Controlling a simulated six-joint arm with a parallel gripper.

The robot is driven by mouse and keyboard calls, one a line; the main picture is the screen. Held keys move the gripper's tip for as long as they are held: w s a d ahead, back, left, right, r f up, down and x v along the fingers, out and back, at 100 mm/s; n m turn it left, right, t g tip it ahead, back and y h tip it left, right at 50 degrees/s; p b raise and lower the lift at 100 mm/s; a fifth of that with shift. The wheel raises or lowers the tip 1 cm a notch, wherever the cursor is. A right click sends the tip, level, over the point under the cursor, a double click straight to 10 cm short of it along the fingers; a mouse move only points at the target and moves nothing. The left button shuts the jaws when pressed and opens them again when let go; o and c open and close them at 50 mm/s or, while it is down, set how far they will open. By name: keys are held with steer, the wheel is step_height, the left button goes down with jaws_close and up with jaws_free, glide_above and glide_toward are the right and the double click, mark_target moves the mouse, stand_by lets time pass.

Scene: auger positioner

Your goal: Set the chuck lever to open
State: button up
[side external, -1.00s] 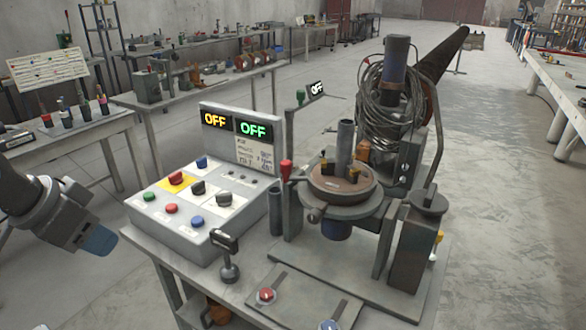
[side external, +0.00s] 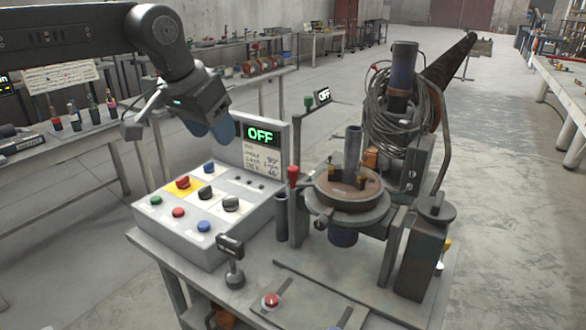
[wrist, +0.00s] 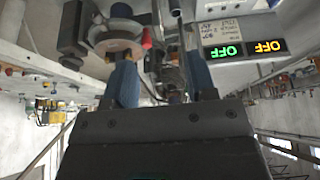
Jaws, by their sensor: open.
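A lever with a red knob (side external: 292,176) stands upright at the left side of the round positioner table (side external: 346,190). A taller post with a green knob (side external: 308,102) stands behind it. No label tells me which is the chuck lever. In the wrist view the positioner table (wrist: 118,46) is upper left, with a red-orange knob (wrist: 146,38) at its edge. My gripper (side external: 212,132) is open and empty, its blue fingers above the back of the control panel, left of both levers. The fingers also show in the wrist view (wrist: 162,78), spread apart.
The control panel (side external: 196,236) carries several coloured buttons and a green OFF display (side external: 260,135); my gripper hides its other display, which shows yellow OFF in the wrist view (wrist: 268,46). A small black-headed stand (side external: 233,262) and a red button (side external: 271,300) are in front.

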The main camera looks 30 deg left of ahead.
glide_toward(293, 167)
steer(key=v, duration=0.4)
steer(key=x, duration=1.4)
steer(key=shift+s+f, duration=0.1)
steer(key=shift+c, duration=0.5)
jaws_close()
